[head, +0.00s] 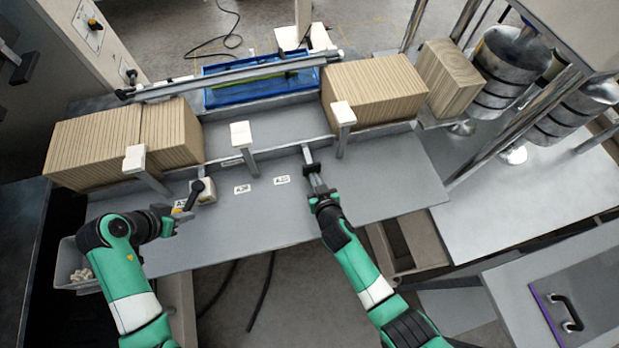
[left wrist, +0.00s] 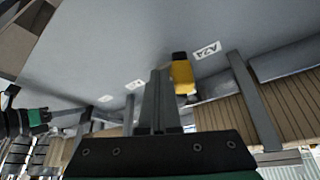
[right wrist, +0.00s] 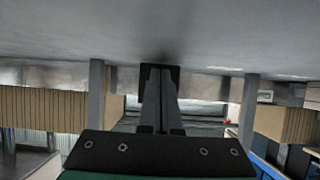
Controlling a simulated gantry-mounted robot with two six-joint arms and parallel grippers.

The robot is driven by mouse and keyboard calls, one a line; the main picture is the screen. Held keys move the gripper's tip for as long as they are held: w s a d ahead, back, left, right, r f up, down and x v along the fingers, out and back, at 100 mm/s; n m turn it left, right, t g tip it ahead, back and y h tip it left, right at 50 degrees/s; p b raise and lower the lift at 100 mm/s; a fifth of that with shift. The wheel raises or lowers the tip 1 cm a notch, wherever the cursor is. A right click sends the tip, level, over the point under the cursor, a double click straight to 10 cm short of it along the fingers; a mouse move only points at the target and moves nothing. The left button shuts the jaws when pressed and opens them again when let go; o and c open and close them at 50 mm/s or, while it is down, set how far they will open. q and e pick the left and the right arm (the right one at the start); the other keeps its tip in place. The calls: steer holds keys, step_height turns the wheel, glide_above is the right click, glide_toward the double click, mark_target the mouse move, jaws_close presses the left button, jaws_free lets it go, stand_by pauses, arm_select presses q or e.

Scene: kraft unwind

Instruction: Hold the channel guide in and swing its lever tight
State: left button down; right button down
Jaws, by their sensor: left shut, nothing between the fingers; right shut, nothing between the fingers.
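Several grey channel guide bars with white end blocks stand along the table rail; the middle one (head: 246,150) is between the two grippers. A pale block with a black-knobbed lever (head: 197,187) stands at the left of the table. In the left wrist view a yellow part with a black end (left wrist: 182,76) lies just beyond the fingers. My left gripper (head: 186,208) is shut and empty close beside the lever; contact cannot be told. My right gripper (head: 306,153) is shut and empty, its tips at the rail between two guide bars. A dark block (right wrist: 160,72) is at its tips.
Stacks of kraft board stand behind the rail at left (head: 125,140) and right (head: 372,92). A blue tray (head: 255,92) lies behind. Small labels (head: 282,180) mark the grey table. A bin of pale pieces (head: 72,268) sits at the left edge. The table's front right is clear.

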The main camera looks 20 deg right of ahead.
arm_select(q)
steer(key=shift+w+a, duration=0.2)
steer(key=shift+a, duration=0.55)
steer(key=shift+w+a, duration=0.4)
steer(key=shift+a, duration=0.35)
steer(key=shift+w+a, duration=0.55)
steer(key=shift+a, duration=0.15)
